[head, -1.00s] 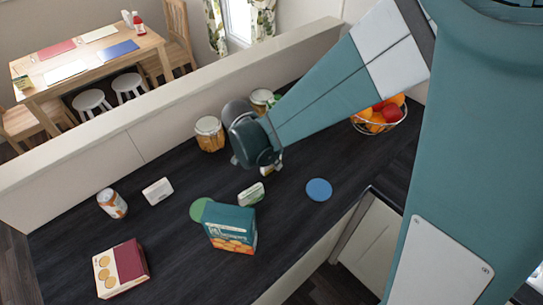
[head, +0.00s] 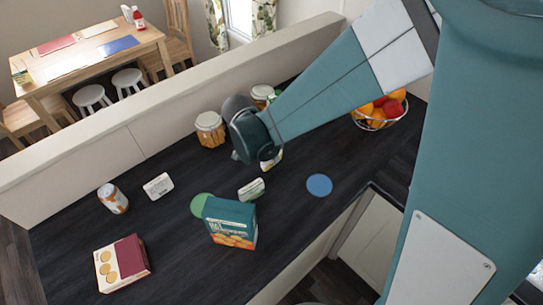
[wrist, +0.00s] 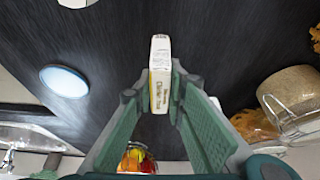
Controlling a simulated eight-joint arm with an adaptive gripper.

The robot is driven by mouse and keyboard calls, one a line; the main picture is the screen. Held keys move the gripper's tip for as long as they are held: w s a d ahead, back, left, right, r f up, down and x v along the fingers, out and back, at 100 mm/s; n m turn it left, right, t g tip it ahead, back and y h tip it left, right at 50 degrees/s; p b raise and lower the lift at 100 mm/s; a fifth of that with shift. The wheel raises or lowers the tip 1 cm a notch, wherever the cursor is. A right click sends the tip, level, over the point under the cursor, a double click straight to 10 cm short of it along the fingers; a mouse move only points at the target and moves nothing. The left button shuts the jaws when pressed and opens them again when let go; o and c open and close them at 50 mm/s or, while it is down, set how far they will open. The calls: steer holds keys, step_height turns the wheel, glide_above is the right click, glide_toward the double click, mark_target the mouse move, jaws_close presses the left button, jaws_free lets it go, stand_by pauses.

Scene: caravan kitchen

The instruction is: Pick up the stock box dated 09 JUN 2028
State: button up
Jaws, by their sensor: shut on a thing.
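My gripper (wrist: 160,92) is shut on a small white and yellow stock box (wrist: 160,65), with a finger on each side. In the head view the held box (head: 272,159) shows below my gripper (head: 257,155), partly hidden by it. Its print is too small to read, so I cannot tell its date. Two other small pale boxes lie on the dark counter: a white one (head: 158,187) at left and a white and green one (head: 251,189) in the middle. Their dates are unreadable too.
A teal carton (head: 230,222) stands near the green disc (head: 201,206). A blue disc (head: 319,185) lies to the right. A can (head: 113,198), a red and cream box (head: 122,264), jars (head: 210,129) and a fruit basket (head: 380,112) stand around. A low wall backs the counter.

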steer(key=shift+r+p, duration=0.55)
steer(key=shift+r, duration=4.4)
